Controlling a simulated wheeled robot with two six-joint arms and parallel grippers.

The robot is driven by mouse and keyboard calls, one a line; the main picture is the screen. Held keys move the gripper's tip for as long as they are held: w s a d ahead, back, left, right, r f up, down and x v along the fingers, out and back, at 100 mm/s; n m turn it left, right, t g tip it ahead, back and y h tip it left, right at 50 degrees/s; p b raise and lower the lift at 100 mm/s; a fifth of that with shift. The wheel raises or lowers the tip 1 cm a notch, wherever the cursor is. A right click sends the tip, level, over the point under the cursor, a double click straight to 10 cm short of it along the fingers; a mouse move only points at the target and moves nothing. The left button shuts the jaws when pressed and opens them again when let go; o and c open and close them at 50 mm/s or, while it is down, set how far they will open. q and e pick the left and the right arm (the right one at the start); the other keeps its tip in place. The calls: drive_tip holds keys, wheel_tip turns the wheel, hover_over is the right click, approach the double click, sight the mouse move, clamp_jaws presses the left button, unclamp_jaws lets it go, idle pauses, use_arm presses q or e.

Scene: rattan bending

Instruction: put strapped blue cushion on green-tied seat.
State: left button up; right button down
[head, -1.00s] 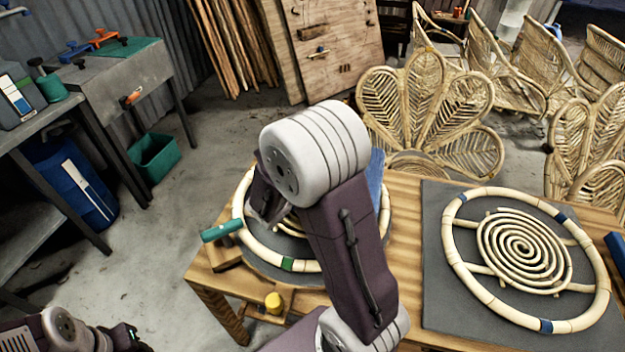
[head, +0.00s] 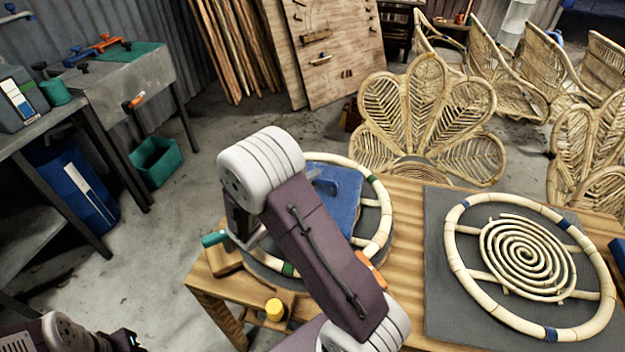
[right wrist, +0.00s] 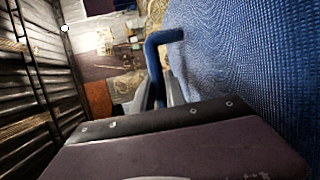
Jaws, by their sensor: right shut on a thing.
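The blue cushion (head: 343,204) is over the green-tied seat (head: 385,220), a pale rattan ring with green ties, inside its rim in the head view. I cannot tell whether it touches the seat. A blue strap loop (head: 325,187) stands out from its face. In the right wrist view the cushion (right wrist: 245,70) fills the right side, and my right gripper (right wrist: 163,102) is shut on its strap (right wrist: 157,60). My forearm hides the right fingers and part of the seat in the head view. My left gripper (head: 128,340) is at the lower left, its fingers unclear.
A blue-tied rattan ring with a spiral (head: 525,257) lies on a dark mat (head: 440,312) at the right. A teal-handled tool (head: 214,238), an orange piece (head: 371,272) and a yellow-topped item (head: 274,309) are near the seat. Rattan chairs (head: 430,115) stand behind the table.

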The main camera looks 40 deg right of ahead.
drive_tip(key=shift+f, duration=0.2)
drive_tip(key=c, duration=1.4)
unclamp_jaws()
drive_tip(key=shift+o, duration=0.2)
drive_tip(key=shift+a+r, duration=0.15)
drive_tip(key=shift+r, duration=0.15)
drive_tip(key=v, duration=1.1)
drive_tip(key=shift+s+a, duration=0.15)
drive_tip(key=shift+a, duration=0.25)
